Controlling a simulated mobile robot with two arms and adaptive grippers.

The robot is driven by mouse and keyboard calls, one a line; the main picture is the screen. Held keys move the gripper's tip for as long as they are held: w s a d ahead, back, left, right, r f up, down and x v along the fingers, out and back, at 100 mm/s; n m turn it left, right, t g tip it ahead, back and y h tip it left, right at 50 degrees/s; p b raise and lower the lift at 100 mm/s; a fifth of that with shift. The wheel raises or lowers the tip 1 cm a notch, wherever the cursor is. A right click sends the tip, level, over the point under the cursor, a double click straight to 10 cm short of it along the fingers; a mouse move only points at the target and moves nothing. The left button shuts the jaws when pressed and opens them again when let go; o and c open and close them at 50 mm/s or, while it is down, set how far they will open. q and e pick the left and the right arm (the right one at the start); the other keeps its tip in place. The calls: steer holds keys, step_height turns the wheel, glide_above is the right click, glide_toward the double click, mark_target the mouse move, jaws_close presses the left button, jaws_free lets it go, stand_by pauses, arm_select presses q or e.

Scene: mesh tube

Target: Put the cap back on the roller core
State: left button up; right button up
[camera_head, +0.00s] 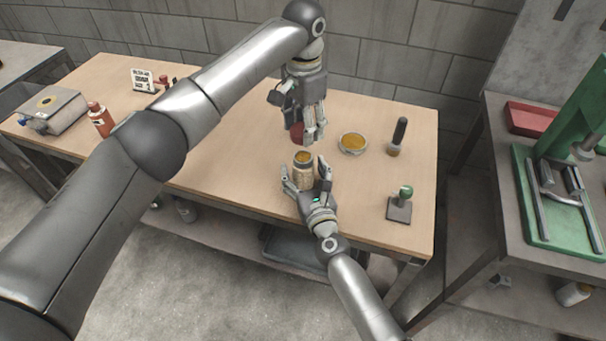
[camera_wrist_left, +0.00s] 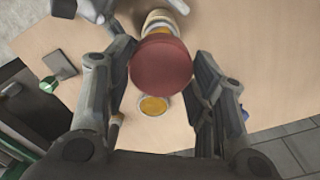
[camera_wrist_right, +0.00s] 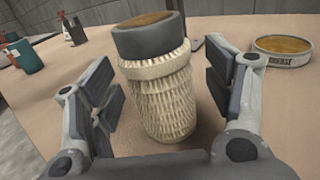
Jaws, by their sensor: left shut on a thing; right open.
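The roller core is a mesh-wrapped tube (camera_head: 303,172) with a dark band at its top, standing upright on the table. In the right wrist view the tube (camera_wrist_right: 158,90) stands between the open fingers of my right gripper (camera_wrist_right: 165,110), with gaps on both sides. The cap is a dark red disc (camera_wrist_left: 161,62), shut in the fingers of my left gripper (camera_wrist_left: 160,75). In the head view the red cap (camera_head: 297,132) shows beside my left gripper (camera_head: 308,138), above and behind the tube. My right gripper (camera_head: 307,183) is low around the tube.
A round tin with yellow contents (camera_head: 352,143) stands right of the tube. A dark-handled tool (camera_head: 398,136) and a green-knobbed stand (camera_head: 401,204) are farther right. A red bottle (camera_head: 100,119) and a sign (camera_head: 142,80) stand at the left.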

mark_target(304, 156)
steer(key=shift+w+a, duration=0.1)
steer(key=shift+w, duration=0.25)
steer(key=c, duration=1.5)
arm_select(q)
steer(key=shift+f, duration=2.5)
arm_select(e)
steer(key=shift+c, duration=0.2)
arm_select(q)
steer(key=shift+f, duration=0.9)
steer(key=shift+f, duration=0.55)
arm_select(e)
jaws_close()
